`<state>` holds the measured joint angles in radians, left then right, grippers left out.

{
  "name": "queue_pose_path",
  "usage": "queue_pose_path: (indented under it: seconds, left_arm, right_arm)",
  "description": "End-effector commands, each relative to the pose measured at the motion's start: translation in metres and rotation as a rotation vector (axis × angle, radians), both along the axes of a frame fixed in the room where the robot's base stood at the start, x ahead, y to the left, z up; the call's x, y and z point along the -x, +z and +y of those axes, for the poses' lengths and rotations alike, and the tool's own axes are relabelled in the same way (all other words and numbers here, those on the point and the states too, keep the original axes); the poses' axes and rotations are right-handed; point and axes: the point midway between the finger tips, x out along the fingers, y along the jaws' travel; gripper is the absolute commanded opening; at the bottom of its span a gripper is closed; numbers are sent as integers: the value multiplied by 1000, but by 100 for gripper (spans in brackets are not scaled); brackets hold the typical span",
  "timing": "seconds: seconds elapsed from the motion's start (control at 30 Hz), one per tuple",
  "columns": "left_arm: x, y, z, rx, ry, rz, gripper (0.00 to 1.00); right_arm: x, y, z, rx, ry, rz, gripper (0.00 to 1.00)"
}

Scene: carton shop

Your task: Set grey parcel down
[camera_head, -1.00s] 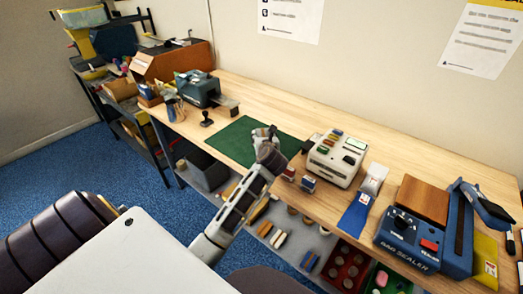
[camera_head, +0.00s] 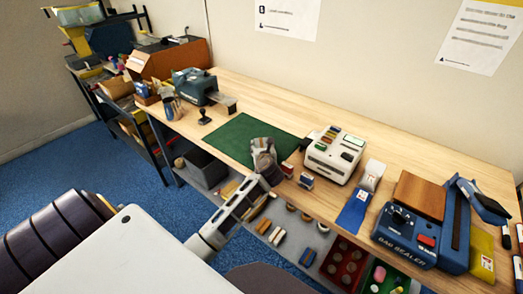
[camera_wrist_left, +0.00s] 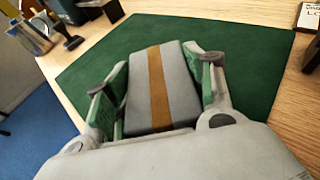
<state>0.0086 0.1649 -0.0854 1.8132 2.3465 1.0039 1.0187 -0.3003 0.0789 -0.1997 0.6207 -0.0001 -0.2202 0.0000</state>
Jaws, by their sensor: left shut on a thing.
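The grey parcel (camera_wrist_left: 152,88) with a brown tape stripe shows in the left wrist view. My left gripper (camera_wrist_left: 158,82) is shut on it, with a green-padded finger against each long side. The parcel is over the green mat (camera_wrist_left: 254,57); whether it touches the mat I cannot tell. In the head view my left gripper (camera_head: 262,146) is at the front right part of the green mat (camera_head: 232,138), and it mostly hides the parcel. My right gripper is not in view.
A white label machine (camera_head: 334,156) stands right of the mat, with small stamps (camera_head: 305,181) before it. A hand stamp (camera_head: 205,117) and a blue-grey device (camera_head: 196,86) stand left. A blue bag sealer (camera_head: 408,236) is far right. The bench behind the mat is clear.

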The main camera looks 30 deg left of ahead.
Motion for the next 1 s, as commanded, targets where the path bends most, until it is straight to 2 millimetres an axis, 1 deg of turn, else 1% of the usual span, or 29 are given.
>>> queue_pose_path:
  seconds: [0.03, 0.13, 0.63, 0.67, 0.7, 1.0]
  left_arm:
    - [0, -5, 0, -3, -1, 1, 23]
    - [0, -12, 1, -2, 1, 0, 23]
    - [0, -17, 0, -1, 1, -1, 23]
    - [0, -17, 0, 0, 1, 0, 57]
    - [0, -17, 0, 0, 1, 0, 62]
    - [0, -17, 0, 0, 1, 0, 62]
  right_arm:
    - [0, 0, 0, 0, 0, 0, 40]
    - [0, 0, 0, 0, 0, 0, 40]
    - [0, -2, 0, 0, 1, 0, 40]
    - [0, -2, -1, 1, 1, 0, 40]
    - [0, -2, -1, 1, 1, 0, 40]
    - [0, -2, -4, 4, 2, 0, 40]
